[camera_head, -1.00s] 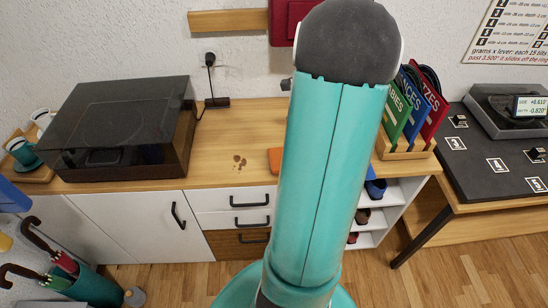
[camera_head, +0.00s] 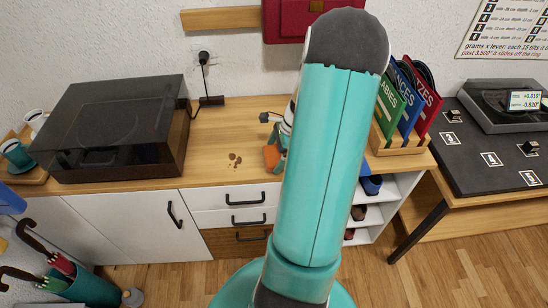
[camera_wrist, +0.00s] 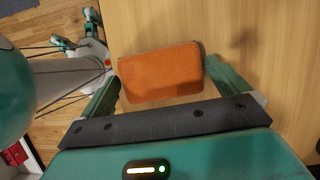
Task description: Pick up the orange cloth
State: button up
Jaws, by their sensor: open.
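The orange cloth (camera_wrist: 160,72) looks like a flat, rounded orange block on the wooden top in the wrist view. In the head view, a part of the orange cloth (camera_head: 271,157) shows near the front edge of the cabinet, left of my arm. My gripper (camera_wrist: 163,78) is open, with one green finger at each side of the cloth. The left finger looks very near its edge; contact cannot be told. In the head view my gripper is mostly hidden behind my arm.
A turntable with a dark lid (camera_head: 118,125) stands to the left on the cabinet top (camera_head: 215,125). Brown spots (camera_head: 235,160) lie between it and the cloth. A rack of record sleeves (camera_head: 405,100) stands to the right. The wall and a plug (camera_head: 205,60) are behind.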

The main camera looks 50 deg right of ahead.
aim_at(270, 155)
jog(key=c, duration=0.7)
jog(key=shift+r, duration=0.55)
notch_tip(270, 155, up, 2)
jog(key=shift+r, duration=0.2)
jog(key=s+a+r, duration=0.8)
jog(key=s+r, duration=0.1)
jog(key=s, duration=0.2)
jog(key=shift+a+r, duration=0.25)
jog(key=shift+a, duration=0.15)
jog(key=shift+o, duration=0.4)
jog(key=shift+w, duration=0.1)
